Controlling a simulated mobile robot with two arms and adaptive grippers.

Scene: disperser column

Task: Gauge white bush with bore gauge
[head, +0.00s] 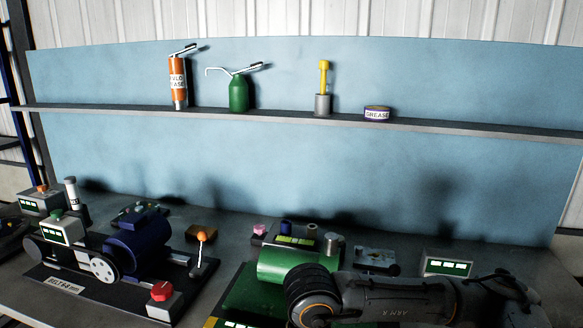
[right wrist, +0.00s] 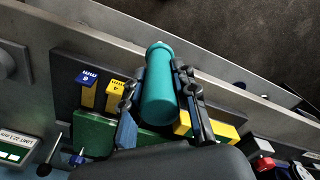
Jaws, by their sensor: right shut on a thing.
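My right gripper (right wrist: 154,95) is shut on a teal cylinder (right wrist: 160,88), with a finger along each side. It may be the bore gauge's handle; no measuring tip or dial shows. The cylinder is over a dark rack with yellow and blue tags. In the head view my right arm crosses the bottom right and its gripper is hidden. My left gripper is not in view.
The rack has a blue tag (right wrist: 87,79) and yellow tags (right wrist: 116,92). A belt rig (head: 100,262) fills the left bench, with a green machine cylinder (head: 296,265) at the middle. A display box (head: 447,267) stands right. The shelf (head: 285,117) holds cans and a grease tin.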

